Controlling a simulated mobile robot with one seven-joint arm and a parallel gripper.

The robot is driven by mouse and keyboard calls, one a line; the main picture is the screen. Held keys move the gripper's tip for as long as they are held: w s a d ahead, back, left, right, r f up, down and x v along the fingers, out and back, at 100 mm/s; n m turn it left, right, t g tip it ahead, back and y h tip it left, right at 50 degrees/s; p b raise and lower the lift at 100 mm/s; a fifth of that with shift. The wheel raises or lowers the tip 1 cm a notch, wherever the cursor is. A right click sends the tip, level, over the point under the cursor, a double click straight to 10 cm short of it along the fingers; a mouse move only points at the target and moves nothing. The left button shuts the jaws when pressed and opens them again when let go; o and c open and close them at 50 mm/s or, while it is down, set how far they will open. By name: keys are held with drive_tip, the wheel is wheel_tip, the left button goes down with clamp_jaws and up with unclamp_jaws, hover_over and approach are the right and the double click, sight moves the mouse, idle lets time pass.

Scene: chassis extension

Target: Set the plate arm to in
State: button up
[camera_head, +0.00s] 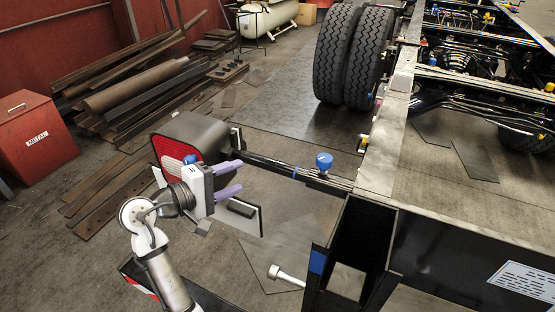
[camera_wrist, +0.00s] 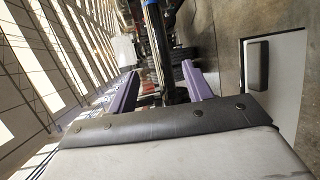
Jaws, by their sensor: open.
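The plate arm appears to be the dark bar (camera_head: 270,163) running from the chassis frame out to the left, with a blue band on it. A blue knob (camera_head: 323,161) stands on top near the frame. A grey lamp box with a red and white lens (camera_head: 172,154) is at its outer end. A white plate with a black handle (camera_head: 250,220) hangs below; it also shows in the wrist view (camera_wrist: 288,85). My gripper (camera_head: 241,177) is open, its purple fingers pointing right, near the lamp box. In the wrist view my gripper (camera_wrist: 162,76) has a dark bar between its fingers, contact unclear.
The chassis frame (camera_head: 382,150) and its black end box (camera_head: 360,235) stand to the right. Twin tyres (camera_head: 350,55) are behind. A silver bolt-like rod (camera_head: 285,277) sticks out low. Steel scrap (camera_head: 130,90) and a red metal bin (camera_head: 35,135) lie left. Floor behind the bar is clear.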

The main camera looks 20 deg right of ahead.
sight(274, 163)
drive_tip(key=p+x, duration=0.2)
drive_tip(key=x, duration=1.1)
